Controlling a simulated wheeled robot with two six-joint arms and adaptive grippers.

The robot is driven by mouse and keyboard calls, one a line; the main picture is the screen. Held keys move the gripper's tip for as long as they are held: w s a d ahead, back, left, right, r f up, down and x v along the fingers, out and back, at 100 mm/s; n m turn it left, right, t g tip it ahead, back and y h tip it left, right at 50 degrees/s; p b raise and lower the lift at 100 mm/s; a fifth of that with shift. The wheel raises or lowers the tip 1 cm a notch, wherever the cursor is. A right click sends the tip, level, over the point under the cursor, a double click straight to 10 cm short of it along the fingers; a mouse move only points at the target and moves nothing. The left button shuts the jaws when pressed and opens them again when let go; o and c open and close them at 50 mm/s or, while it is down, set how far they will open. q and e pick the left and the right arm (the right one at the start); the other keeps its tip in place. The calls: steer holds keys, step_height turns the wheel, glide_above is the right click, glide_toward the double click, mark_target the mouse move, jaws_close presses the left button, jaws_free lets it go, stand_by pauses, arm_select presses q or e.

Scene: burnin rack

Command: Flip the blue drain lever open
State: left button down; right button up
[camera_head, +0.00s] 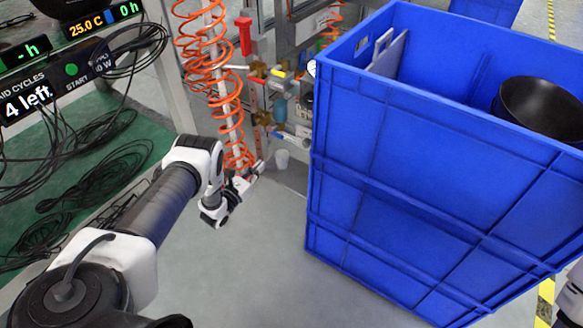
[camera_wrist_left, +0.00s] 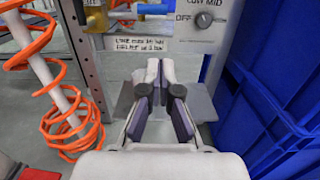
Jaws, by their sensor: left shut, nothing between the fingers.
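A small blue handle (camera_head: 279,134), which looks like the drain lever, sits low on the pipework below a blue-tinted bowl (camera_head: 280,109). Its exact angle is too small to tell. My left gripper (camera_head: 257,169) is below and a little left of it, apart from it, near the floor level in the picture. In the left wrist view my left gripper (camera_wrist_left: 161,75) has its fingers together with nothing between them. A blue part (camera_wrist_left: 95,3) is cut off at the top edge of that view; I cannot tell whether it is the lever.
Orange coiled hoses (camera_head: 232,110) hang left of my left gripper. A large blue crate (camera_head: 400,170) stands close on the right. A white cup (camera_head: 282,158) is near the gripper. The wrist view shows a label plate (camera_wrist_left: 140,44) and a control knob (camera_wrist_left: 205,19) ahead.

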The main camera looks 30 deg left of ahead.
arm_select(q)
steer(key=w+f+b, duration=0.2)
steer(key=w+b, duration=0.4)
steer(key=w, duration=0.3)
steer(key=shift+w+d+r+p, duration=0.15)
steer(key=shift+w+r, duration=0.05)
steer(key=shift+r, duration=0.85)
steer(key=shift+w+d+r+p, duration=0.15)
steer(key=shift+w+r, duration=0.05)
steer(key=shift+r, duration=0.85)
arm_select(e)
step_height(320, 180, down, 6)
steer(key=shift+f, duration=0.2)
arm_select(q)
steer(key=shift+n+b, duration=0.4)
steer(key=shift+n, duration=0.5)
arm_select(e)
steer(key=shift+s+f, duration=0.4)
steer(key=shift+s, duration=0.2)
arm_select(q)
steer(key=shift+r, duration=0.1)
arm_select(e)
steer(key=shift+s, duration=0.15)
